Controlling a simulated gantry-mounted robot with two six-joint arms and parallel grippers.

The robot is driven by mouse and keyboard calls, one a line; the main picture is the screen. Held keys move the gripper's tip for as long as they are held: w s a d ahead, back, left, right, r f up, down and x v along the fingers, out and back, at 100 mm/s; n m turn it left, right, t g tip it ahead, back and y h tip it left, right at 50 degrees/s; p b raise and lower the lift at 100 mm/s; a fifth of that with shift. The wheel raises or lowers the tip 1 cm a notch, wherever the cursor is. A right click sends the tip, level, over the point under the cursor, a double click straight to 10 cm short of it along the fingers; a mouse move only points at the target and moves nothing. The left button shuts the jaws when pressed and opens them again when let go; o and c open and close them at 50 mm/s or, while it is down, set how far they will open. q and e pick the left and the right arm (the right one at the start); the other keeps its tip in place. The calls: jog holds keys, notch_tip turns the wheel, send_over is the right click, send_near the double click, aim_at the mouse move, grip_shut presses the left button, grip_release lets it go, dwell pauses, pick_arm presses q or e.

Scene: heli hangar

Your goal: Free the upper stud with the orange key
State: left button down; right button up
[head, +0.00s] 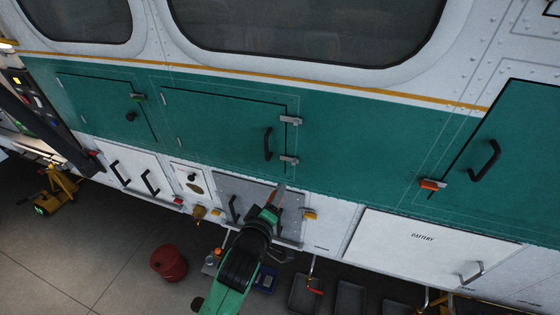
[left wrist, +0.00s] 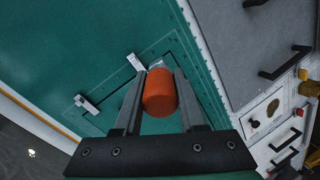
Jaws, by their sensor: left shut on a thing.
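My left gripper (head: 271,211) is shut on the handle of the orange key (left wrist: 160,93), which stands between its two fingers in the left wrist view. The key also shows in the head view (head: 281,192), just below the green hatch (head: 215,118). The key's far end is mostly hidden behind its handle. Two pale latches, an upper one (head: 290,120) and a lower one (head: 289,160), sit on the hatch's right edge. They also show in the wrist view, upper (left wrist: 87,105) and lower (left wrist: 136,62). I cannot make out the studs. My right gripper is not in view.
A black handle (head: 268,144) sticks out from the hatch. A grey panel (head: 260,190) lies below it, with orange latches beside it. A red can (head: 168,263) and dark trays (head: 351,298) stand on the floor.

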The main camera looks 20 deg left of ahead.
pick_arm(q)
jog(key=w+r+t+b, duration=0.3)
jog(key=w+r+b, duration=0.1)
jog(key=r, duration=1.1)
jog(key=shift+d+r, duration=0.35)
jog(key=shift+w+a+b, duration=0.2)
jog(key=shift+w+b, duration=0.25)
jog(key=shift+w, duration=1.4)
dwell(2.0)
dwell(0.4)
jog(key=shift+r+m+p, duration=0.1)
jog(key=shift+m+p, duration=0.4)
jog(key=shift+m, duration=0.6)
